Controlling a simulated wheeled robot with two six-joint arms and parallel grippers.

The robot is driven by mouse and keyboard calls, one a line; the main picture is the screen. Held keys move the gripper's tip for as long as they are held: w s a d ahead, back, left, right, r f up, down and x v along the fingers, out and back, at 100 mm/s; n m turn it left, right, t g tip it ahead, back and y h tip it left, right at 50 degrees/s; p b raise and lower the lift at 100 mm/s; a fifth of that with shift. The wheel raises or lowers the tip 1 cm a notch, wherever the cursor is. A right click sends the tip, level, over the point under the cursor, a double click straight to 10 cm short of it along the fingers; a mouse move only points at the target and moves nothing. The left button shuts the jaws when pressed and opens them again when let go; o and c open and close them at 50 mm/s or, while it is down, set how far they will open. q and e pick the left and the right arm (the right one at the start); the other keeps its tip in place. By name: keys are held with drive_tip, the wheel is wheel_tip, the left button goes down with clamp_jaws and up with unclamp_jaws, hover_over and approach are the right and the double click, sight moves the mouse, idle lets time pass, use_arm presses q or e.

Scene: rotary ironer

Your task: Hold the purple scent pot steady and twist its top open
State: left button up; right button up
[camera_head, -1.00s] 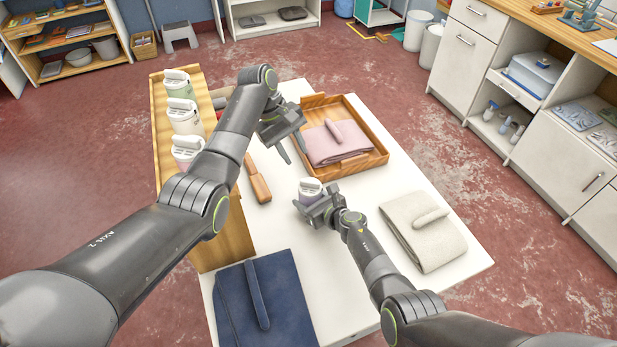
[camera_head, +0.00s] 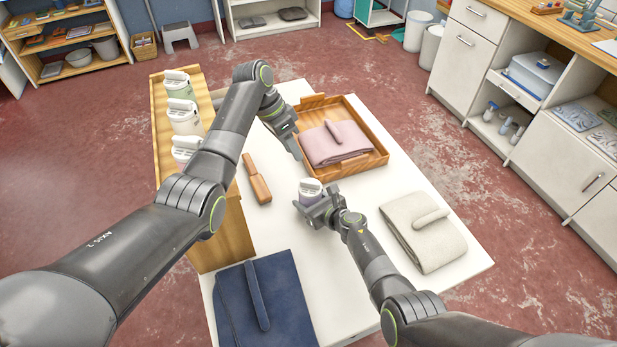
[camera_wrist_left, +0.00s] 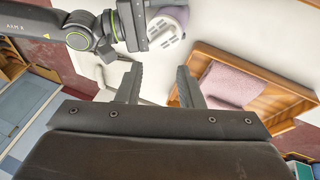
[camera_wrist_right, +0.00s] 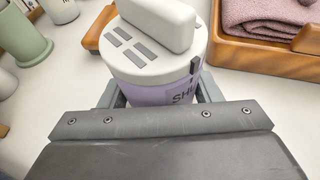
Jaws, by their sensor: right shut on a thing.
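The purple scent pot (camera_head: 310,190) stands on the white table, with a white slotted top that has a raised grip bar. In the right wrist view the pot (camera_wrist_right: 160,93) shows a lilac body with dark lettering, partly hidden by the hand. My right gripper (camera_head: 308,206) is shut around its body. My left gripper (camera_head: 297,146) is above the table, beyond the pot and near the wooden tray, with nothing between its fingers. In the left wrist view its fingers (camera_wrist_left: 160,88) are spread apart, and the pot's top (camera_wrist_left: 167,30) shows past them.
A wooden tray (camera_head: 377,160) with a folded pink cloth lies behind the pot. A wooden-handled thing (camera_head: 257,180) lies left of it. Several other pots stand on a wooden shelf (camera_head: 222,250) at left. A beige cloth (camera_head: 425,235) and a navy cloth (camera_head: 265,300) lie nearer.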

sight(310, 182)
use_arm(q)
drive_tip(key=d+f+m, duration=0.1)
drive_tip(key=f+m, duration=0.2)
drive_tip(key=d+f+m, duration=0.2)
drive_tip(key=f+m, duration=0.1)
drive_tip(key=f, duration=0.1)
drive_tip(key=s+d+f+m, duration=0.1)
drive_tip(key=f+m, duration=0.1)
drive_tip(key=f, duration=0.1)
drive_tip(key=shift+d+f+m, duration=0.15)
drive_tip(key=shift+f+m, duration=0.1)
drive_tip(key=shift+m, duration=0.15)
idle(0.4)
clamp_jaws()
